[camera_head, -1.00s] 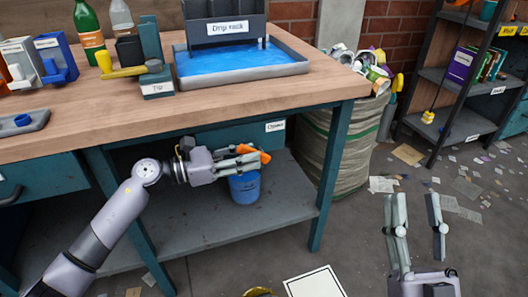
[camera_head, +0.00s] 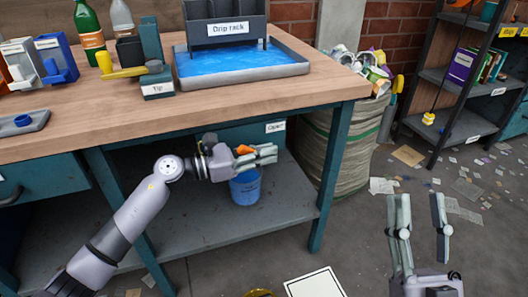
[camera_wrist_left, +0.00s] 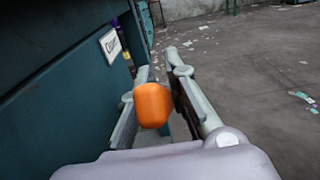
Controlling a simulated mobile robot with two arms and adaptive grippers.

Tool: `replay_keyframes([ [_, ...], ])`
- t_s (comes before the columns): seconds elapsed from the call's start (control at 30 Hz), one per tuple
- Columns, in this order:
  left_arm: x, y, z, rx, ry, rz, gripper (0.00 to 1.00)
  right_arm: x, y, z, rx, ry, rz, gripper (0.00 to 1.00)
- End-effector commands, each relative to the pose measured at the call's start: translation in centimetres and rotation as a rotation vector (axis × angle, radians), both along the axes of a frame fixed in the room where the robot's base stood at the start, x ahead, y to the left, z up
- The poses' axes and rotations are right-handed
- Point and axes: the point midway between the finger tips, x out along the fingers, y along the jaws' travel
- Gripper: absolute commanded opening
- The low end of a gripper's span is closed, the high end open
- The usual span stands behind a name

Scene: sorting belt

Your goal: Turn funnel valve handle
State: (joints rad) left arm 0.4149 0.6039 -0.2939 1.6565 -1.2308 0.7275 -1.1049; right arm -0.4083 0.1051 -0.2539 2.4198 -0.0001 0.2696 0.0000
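The orange valve handle (camera_head: 244,149) sits below the workbench, above the blue bucket (camera_head: 245,190). My left gripper (camera_head: 268,153) reaches under the bench top from the left, its fingers pointing right past the handle. In the left wrist view the rounded orange handle (camera_wrist_left: 153,104) lies between the two parted fingers (camera_wrist_left: 162,76). It is close to the left finger, and a narrow dark gap shows on its right side. Whether a finger touches it is unclear. My right gripper (camera_head: 419,222) is open and empty over the floor at the right. The funnel itself is not clearly visible.
The workbench (camera_head: 110,118) stands above my left arm, with a lower shelf (camera_head: 190,225) under it. A white label (camera_head: 275,127) marks its front. A striped bin (camera_head: 350,145) stands right of the bench.

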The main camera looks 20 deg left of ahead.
Motion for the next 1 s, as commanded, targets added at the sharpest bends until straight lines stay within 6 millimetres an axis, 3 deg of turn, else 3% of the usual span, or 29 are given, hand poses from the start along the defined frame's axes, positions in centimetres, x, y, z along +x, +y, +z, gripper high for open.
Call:
replay_keyframes([
  [0.17,0.00,0.02,-0.02,0.000,0.000,0.000,0.00,0.00,0.01,0.01,0.000,0.000,0.000,0.39],
  [1.0,0.03,0.09,-0.12,-0.002,-0.005,0.002,0.00,-0.61,-0.05,0.49,0.013,-0.043,0.003,0.39],
])
